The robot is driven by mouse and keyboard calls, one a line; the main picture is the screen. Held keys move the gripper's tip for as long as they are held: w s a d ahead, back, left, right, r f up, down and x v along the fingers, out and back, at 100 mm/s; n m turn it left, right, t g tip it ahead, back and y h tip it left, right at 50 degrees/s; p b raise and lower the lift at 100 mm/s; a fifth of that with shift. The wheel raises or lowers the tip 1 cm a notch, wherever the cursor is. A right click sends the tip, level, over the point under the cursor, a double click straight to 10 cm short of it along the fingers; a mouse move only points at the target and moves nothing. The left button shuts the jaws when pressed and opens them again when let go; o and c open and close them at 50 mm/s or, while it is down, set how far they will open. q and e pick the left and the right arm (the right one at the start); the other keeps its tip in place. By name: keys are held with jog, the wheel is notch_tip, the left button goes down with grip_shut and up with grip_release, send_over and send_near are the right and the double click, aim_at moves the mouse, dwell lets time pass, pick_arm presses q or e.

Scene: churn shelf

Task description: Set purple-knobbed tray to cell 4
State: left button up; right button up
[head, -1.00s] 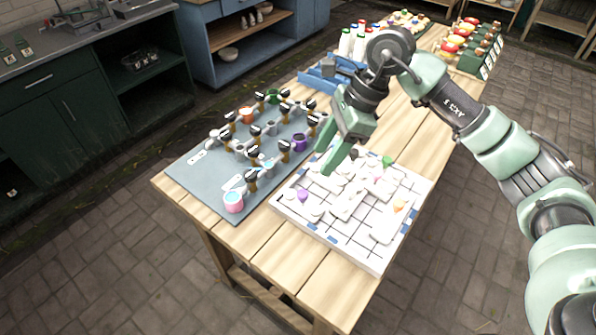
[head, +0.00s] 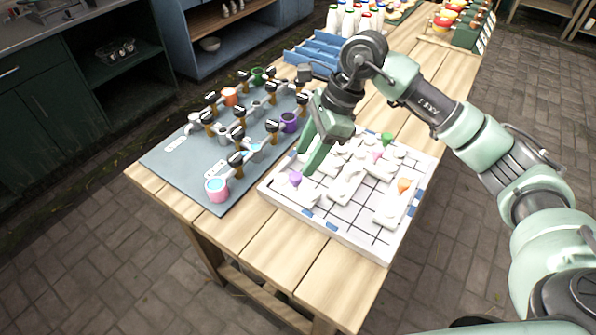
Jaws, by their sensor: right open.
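The purple knob (head: 295,178) stands on a white piece near the left corner of a white gridded board (head: 377,249). The outline of its tray is hard to make out among the other white pieces. My right gripper (head: 306,156) is open and empty, pointing down just above and behind the purple knob, apart from it as far as I can tell. Other white pieces on the board carry an orange knob (head: 404,185), a green knob (head: 386,138) and a pink knob (head: 377,155). No cell number is readable. My left gripper is out of view.
A grey mat (head: 180,165) with several taps and cups, including a pink cup (head: 217,189), lies left of the board. A blue rack (head: 312,55) and white bottles (head: 347,22) stand behind. Bare wooden table (head: 290,245) shows in front.

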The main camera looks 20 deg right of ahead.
aim_at(295, 175)
jog(key=shift+p+x, duration=0.45)
jog(key=shift+x, duration=2.3)
grip_shut()
